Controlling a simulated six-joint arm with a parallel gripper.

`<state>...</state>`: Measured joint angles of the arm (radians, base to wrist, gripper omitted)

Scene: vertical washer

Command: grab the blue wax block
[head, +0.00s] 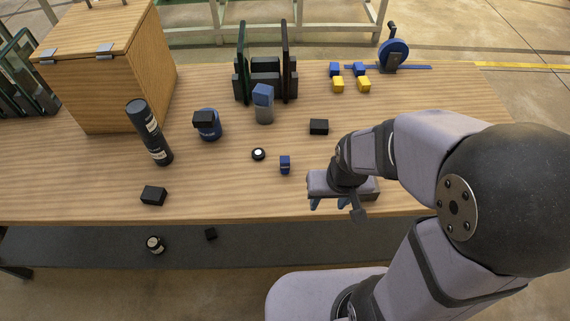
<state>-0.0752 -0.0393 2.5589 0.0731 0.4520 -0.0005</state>
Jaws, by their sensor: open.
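A small dark blue block (285,164) with a pale mark stands on the wooden table, left of and beyond my gripper. Two other small blue blocks, a left one (335,69) and a right one (359,69), sit at the back right. I cannot tell by looks alone which is wax. My gripper (330,204) is near the table's front edge, apart from all the blocks.
A black bottle (150,133), a blue jar (207,124) and a wooden cabinet (110,70) are left. Yellow blocks (338,85) sit at the back. The front middle is clear.

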